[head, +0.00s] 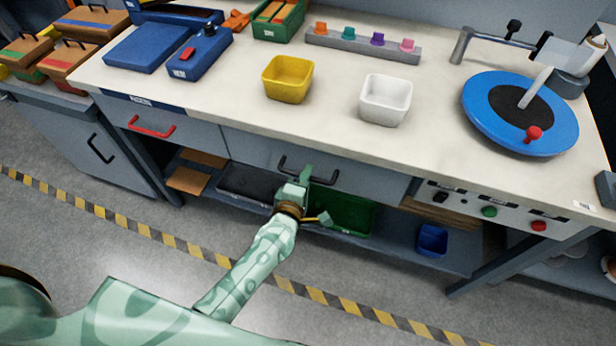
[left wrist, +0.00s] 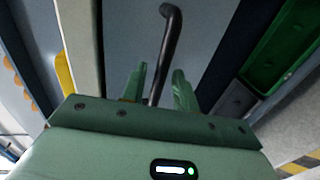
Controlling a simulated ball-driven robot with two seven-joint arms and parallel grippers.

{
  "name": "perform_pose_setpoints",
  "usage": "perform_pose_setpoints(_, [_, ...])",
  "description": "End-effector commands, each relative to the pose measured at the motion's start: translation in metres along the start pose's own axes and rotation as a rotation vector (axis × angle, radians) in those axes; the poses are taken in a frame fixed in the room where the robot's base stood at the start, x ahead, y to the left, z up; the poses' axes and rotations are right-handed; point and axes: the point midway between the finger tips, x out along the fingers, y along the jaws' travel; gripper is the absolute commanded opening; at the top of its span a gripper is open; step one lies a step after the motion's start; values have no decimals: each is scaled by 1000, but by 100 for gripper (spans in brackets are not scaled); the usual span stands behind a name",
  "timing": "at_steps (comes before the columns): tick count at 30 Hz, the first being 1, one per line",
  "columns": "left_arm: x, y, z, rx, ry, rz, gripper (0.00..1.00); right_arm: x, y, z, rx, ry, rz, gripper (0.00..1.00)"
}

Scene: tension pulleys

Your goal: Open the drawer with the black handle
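The drawer (head: 370,184) in the middle of the workbench front is grey and looks shut, flush with the bench front. Its black handle (head: 325,177) is a bar along the drawer front. My left gripper (head: 304,177) is at the left part of this handle. In the left wrist view, the black handle (left wrist: 168,50) runs between the two green fingers of my left gripper (left wrist: 158,88). The fingers stand apart, with a visible gap beside the bar. The gripper hides part of the handle in the head view. My right gripper is not in view.
A drawer with a red handle (head: 151,128) is to the left. Another black handle (head: 100,149) is on the separate left cabinet. A lower shelf holds a green bin (head: 350,217) and blue bin (head: 432,240). Yellow (head: 288,80) and white (head: 385,100) bowls stand on the benchtop.

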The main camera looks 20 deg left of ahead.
Motion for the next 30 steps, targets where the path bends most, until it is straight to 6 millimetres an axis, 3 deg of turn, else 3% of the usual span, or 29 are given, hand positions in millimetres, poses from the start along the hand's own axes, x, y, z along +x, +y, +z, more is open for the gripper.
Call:
perform_pose_setpoints(11, [10, 0, 0, 2, -1, 0, 30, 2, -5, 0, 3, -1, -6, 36])
perform_pose_setpoints(12, [10, 0, 0, 2, -1, 0, 27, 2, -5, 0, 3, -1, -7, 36])
perform_pose_setpoints(15, [10, 0, 0, 2, -1, 0, 0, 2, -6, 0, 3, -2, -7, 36])
perform_pose_setpoints(23, [7, 0, 0, 1, -1, 0, 0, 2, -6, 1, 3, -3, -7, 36])
perform_pose_setpoints(30, [-19, -5, 0, 3, -2, -3, 0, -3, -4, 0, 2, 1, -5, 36])
